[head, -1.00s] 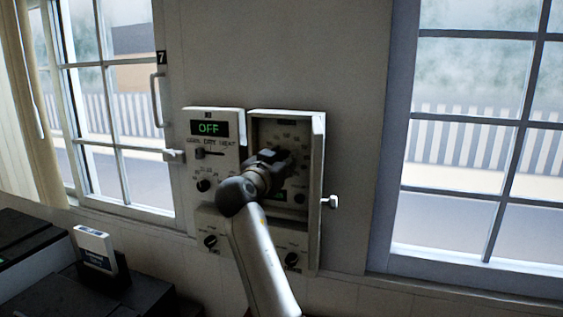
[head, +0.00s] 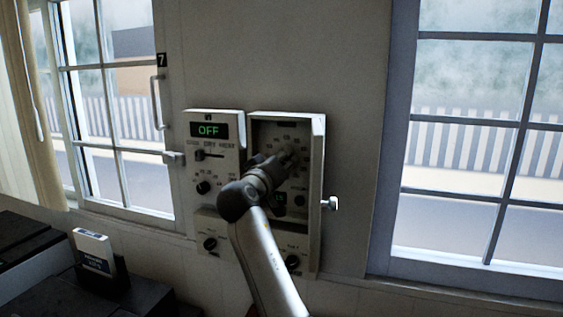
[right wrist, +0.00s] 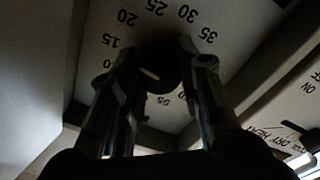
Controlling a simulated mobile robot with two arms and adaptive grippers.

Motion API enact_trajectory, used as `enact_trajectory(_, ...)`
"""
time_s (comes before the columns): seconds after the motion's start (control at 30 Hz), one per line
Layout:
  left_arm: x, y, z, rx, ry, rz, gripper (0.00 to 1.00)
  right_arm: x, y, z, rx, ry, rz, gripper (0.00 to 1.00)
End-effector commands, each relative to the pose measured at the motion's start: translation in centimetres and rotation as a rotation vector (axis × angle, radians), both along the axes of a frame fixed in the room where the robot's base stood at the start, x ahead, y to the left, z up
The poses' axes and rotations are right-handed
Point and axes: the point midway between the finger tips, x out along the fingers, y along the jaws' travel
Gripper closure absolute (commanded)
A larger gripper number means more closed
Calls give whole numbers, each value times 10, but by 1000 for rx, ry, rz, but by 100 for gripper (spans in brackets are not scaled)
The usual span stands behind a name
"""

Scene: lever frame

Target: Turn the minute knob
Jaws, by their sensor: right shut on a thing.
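The minute knob (right wrist: 150,74) is a dark round knob with a pale pointer line, on a white dial plate marked with numbers such as 15, 20, 25, 30 and 35. My right gripper (right wrist: 158,62) has one finger on each side of it and is shut on it. The knob's edges are dark and hard to make out. In the head view my right gripper (head: 284,159) reaches into the open-fronted right-hand box (head: 319,170) on the wall and hides the knob. My left gripper is not in view.
Left of the box is a control panel (head: 217,170) with a green OFF display (head: 209,130), a slider and small knobs. A side peg (head: 330,203) sticks out right of the box. Windows stand on both sides. A white packet (head: 93,252) stands lower left.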

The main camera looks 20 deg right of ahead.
Motion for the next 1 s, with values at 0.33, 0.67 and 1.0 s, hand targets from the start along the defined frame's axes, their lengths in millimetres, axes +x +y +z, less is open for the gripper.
enact_trajectory(0.33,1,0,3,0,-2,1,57,0,-1,3,-93,57,-1,92)
enact_trajectory(0.67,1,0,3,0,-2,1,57,0,-1,3,-103,62,-2,92)
enact_trajectory(1.0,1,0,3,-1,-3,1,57,0,-1,2,-101,63,-2,45)
